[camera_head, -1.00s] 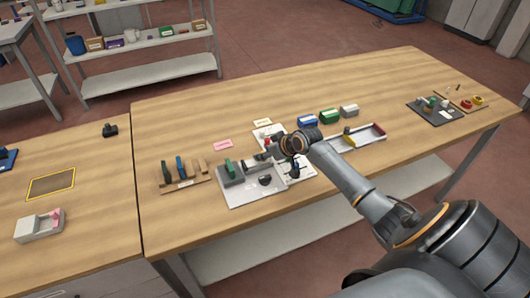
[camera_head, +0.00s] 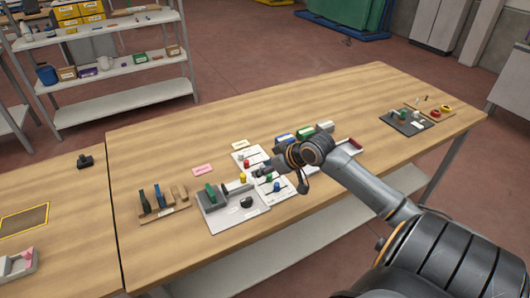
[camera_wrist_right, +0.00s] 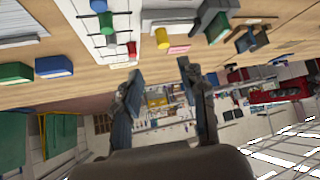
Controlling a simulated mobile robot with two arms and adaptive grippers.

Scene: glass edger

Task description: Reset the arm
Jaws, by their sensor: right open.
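My right gripper (camera_head: 262,170) hangs above the wooden table, at the right side of the grey edger fixture (camera_head: 234,214) with its green part. In the right wrist view its two fingers (camera_wrist_right: 157,88) stand apart with nothing between them. The wrist looks outward across the table, so the picture there appears upside down. My right arm (camera_head: 365,183) reaches in from the lower right and covers part of the white tray behind it. Small yellow, red and blue pieces (camera_head: 276,187) stand on white sheets beside the gripper. My left gripper is outside the views.
A wooden rack (camera_head: 163,210) with several upright tools stands left of the fixture. Blue, green and grey boxes (camera_head: 304,132) sit behind my right wrist. A dark tray (camera_head: 408,123) lies at the far right. The table's left back area is clear.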

